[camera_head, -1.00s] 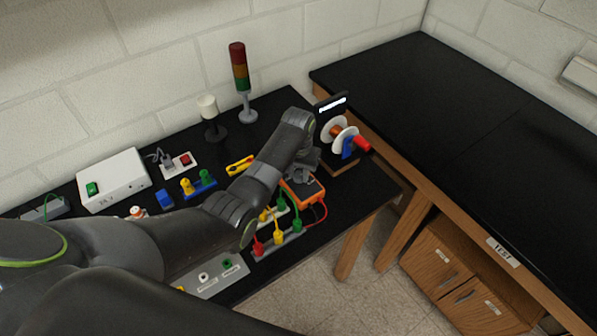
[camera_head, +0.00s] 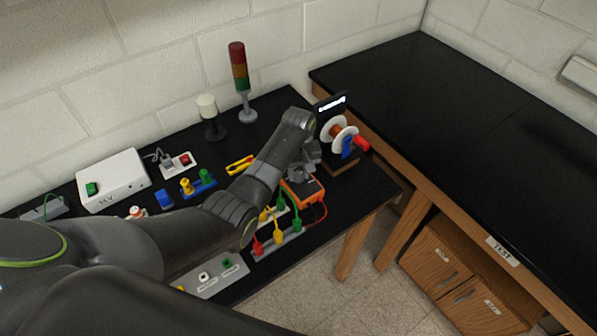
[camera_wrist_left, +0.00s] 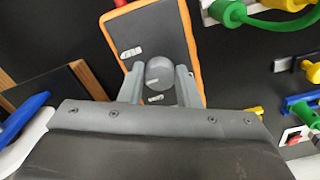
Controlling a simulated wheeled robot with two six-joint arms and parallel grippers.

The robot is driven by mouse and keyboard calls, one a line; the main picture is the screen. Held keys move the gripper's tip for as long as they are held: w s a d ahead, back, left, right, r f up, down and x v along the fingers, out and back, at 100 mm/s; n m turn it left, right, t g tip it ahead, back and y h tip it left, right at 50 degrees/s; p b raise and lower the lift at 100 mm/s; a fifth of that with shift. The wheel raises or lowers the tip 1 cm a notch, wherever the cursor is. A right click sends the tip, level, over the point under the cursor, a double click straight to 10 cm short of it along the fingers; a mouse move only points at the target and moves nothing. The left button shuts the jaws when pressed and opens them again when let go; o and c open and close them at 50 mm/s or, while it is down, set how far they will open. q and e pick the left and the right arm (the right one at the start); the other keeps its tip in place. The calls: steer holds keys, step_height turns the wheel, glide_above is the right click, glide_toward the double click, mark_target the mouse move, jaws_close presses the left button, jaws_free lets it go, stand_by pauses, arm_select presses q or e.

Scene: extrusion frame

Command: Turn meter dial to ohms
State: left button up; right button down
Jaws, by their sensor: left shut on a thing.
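The meter (camera_head: 311,194) is a dark box with an orange rim, lying near the right end of the black bench. In the left wrist view the meter (camera_wrist_left: 178,36) fills the top middle, with small white labels on its face. Its round grey dial (camera_wrist_left: 159,72) sits between the two fingers of my left gripper (camera_wrist_left: 160,88), which is shut on it. In the head view my left gripper (camera_head: 302,173) is over the meter and hides the dial. The label texts are too small to read. My right gripper is not in view.
A spool stand (camera_head: 340,135) is close behind the meter. Red, yellow and green plugs (camera_head: 278,236) with leads lie in front. A signal tower (camera_head: 240,75), a white lamp (camera_head: 209,115) and a white box (camera_head: 113,180) stand further back. The right-hand table (camera_head: 470,110) is clear.

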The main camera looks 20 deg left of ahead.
arm_select(q)
steer(key=n, duration=0.5)
steer(key=shift+w, duration=0.1)
steer(key=shift+n, duration=0.3)
stand_by(0.4)
steer(key=o, duration=1)
